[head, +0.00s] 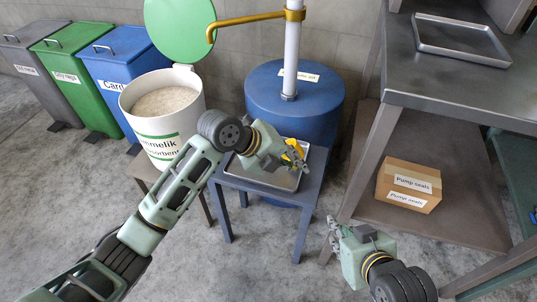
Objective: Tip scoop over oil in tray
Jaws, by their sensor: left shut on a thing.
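My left gripper (296,160) is shut on the yellow scoop (294,150), held over the metal tray (287,181). The tray sits on a small blue-grey stand, and my gripper covers much of it. The oil in the tray cannot be made out. The scoop's tilt and contents are hidden by the gripper. My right gripper (333,232) is low at the right, empty-looking and away from the tray; its fingers are too small to judge.
A white bucket (140,128) of beige granules with its green lid (180,28) raised stands left of the tray. A blue drum (262,95) with a pump stands behind. A steel bench (450,85) and a box of pump seals (408,187) are at the right.

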